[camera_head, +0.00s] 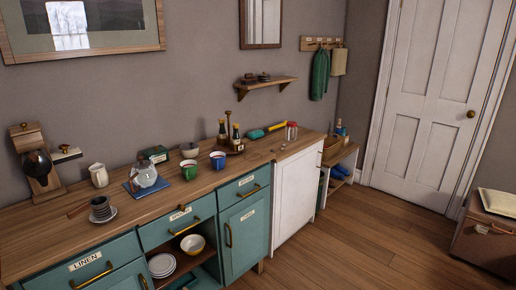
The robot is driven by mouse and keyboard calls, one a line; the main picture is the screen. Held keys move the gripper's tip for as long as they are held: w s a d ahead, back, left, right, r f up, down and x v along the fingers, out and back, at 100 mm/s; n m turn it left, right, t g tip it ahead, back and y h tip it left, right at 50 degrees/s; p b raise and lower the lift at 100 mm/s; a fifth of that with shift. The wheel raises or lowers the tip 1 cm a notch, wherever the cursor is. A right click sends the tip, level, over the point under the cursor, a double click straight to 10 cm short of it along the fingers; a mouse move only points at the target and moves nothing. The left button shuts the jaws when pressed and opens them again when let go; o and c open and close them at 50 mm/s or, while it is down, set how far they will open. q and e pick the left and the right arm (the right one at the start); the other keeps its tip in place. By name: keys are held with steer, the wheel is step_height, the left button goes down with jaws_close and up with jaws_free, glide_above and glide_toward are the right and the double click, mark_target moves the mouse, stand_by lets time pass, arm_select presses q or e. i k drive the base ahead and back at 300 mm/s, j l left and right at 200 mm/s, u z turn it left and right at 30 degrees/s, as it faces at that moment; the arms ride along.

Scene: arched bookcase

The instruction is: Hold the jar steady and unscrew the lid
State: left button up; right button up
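A small clear jar (291,133) with a red lid (292,124) stands upright at the right end of the wooden counter (225,175), near the wall. The lid sits on top of the jar; at this size I cannot tell how tightly it is on. Neither of my grippers is in view, and nothing touches the jar.
A green and yellow tool (265,131) lies left of the jar, beside a tray of bottles (236,137). Mugs (189,169), a glass teapot (144,174) and a coffee grinder (37,163) stand further left. The wooden floor (360,235) in front is clear.

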mark_target(291, 134)
steer(key=i+z, duration=0.3)
steer(key=i, duration=0.2)
steer(key=i+z, duration=0.25)
steer(key=i, duration=0.2)
steer(key=i+j+z, duration=0.3)
steer(key=i, duration=0.15)
steer(key=i+j+z, duration=0.25)
steer(key=i, duration=0.25)
steer(key=l, duration=0.1)
